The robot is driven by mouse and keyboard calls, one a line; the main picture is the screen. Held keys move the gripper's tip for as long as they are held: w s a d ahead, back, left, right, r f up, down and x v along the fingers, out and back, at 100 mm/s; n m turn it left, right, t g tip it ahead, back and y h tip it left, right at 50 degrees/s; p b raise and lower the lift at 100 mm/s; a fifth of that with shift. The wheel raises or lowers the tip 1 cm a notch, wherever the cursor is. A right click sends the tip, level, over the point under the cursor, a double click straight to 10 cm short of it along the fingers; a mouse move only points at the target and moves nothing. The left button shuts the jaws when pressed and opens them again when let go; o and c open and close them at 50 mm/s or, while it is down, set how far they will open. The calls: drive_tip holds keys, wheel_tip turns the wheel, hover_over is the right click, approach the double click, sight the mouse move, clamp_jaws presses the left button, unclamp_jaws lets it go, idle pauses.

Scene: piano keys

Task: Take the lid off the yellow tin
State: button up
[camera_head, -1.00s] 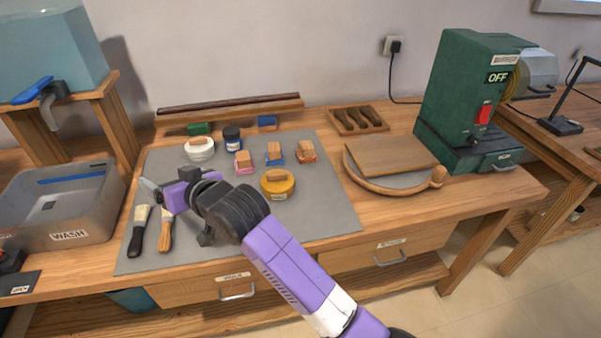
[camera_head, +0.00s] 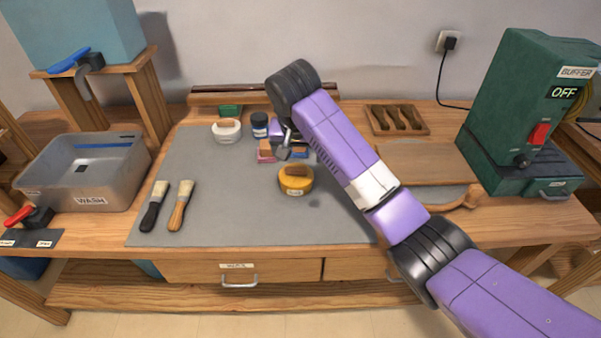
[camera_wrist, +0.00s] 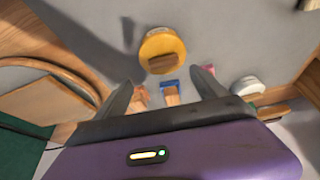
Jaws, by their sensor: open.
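The yellow tin (camera_head: 296,188) stands upright on the grey mat, with its lid on and a wooden block-shaped handle (camera_head: 295,172) on top. The wrist view also shows the tin (camera_wrist: 161,47) with the handle toward me, just beyond my fingertips. My gripper (camera_head: 284,150) is above the mat, a little behind and left of the tin in the head view. In the wrist view its two fingers (camera_wrist: 160,90) are spread wide with nothing held between them. My wrist hides part of the row of small blocks in the head view.
Small wood-topped blocks, a pink one (camera_head: 266,152) and a blue one (camera_wrist: 171,90), lie near my gripper. A white tin (camera_head: 227,131) and a dark jar (camera_head: 259,125) stand behind. Two brushes (camera_head: 180,205) lie left. The mat's (camera_head: 225,222) front is clear.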

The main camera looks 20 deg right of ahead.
sight(296, 168)
drive_tip(key=x, duration=0.6)
drive_tip(key=shift+w+a+f, duration=0.15)
drive_tip(key=shift+a+f, duration=0.2)
drive_tip(key=shift+f, duration=0.1)
drive_tip(key=c, duration=1.4)
